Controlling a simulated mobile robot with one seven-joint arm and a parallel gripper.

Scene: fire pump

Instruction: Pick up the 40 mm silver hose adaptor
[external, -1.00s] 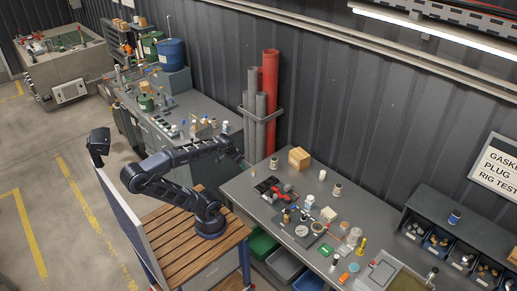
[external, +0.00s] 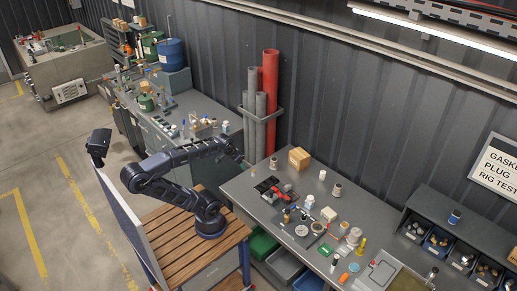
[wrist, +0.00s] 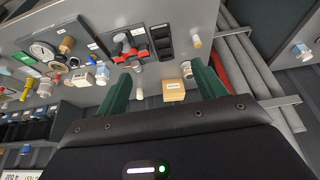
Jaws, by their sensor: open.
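My gripper (wrist: 161,72) is open and empty, its two green fingers spread apart in the wrist view. In the external view my gripper (external: 241,161) is in the air near the left back edge of the grey bench. No label for the 40 mm silver hose adaptor can be read, so I cannot tell which piece it is. Small metallic round pieces stand on the bench: one near the back left corner (external: 273,163), another farther right (external: 337,190). In the wrist view a small pale round piece (wrist: 187,70) shows beside the right fingertip.
A cardboard box (external: 299,158) stands at the back of the bench; it shows between the fingers in the wrist view (wrist: 174,91). A black tray with red-handled parts (external: 277,190) lies near it. Grey and red pipes (external: 268,95) stand upright against the wall behind my gripper.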

